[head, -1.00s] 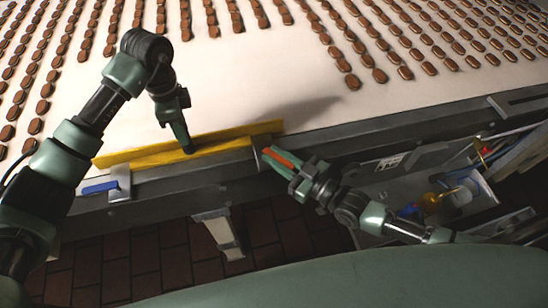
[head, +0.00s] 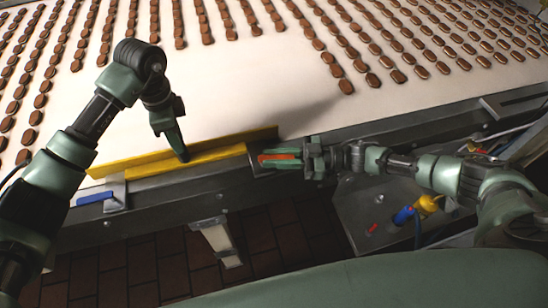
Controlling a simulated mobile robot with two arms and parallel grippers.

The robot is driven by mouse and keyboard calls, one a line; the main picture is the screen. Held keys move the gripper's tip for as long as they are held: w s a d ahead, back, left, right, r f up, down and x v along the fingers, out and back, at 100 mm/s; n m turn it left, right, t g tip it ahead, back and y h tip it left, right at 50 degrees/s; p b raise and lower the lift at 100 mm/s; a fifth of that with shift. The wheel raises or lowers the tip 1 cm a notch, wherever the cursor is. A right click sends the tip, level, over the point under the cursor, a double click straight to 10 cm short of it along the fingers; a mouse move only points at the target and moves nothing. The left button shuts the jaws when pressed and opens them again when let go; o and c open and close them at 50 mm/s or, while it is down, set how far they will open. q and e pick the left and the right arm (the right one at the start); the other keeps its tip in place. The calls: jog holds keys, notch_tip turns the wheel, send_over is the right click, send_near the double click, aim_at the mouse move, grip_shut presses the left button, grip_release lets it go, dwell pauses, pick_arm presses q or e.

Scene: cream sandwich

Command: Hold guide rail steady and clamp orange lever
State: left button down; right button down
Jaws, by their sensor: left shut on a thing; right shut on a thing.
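The yellow guide rail (head: 225,151) lies along the near edge of the white conveyor belt (head: 250,90). My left gripper (head: 183,155) points down from above and is shut on the rail near its middle. The orange lever (head: 280,156) sits on a metal clamp plate at the rail's right end. My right gripper (head: 285,159) comes in from the right, level with the belt's edge, and is shut on the lever; its jaws partly hide it.
Rows of brown cream sandwiches (head: 396,76) cover the belt behind and on both sides, with bare belt behind the rail. Below the frame at the right is a metal panel with blue and yellow fittings (head: 428,204). Brick-red floor tiles (head: 150,262) show below.

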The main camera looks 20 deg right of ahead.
jog(key=shift+r, duration=0.1)
dwell(0.3)
jog(key=c, duration=1.3)
grip_release()
jog(key=shift+a, duration=0.1)
jog(key=v, duration=1.2)
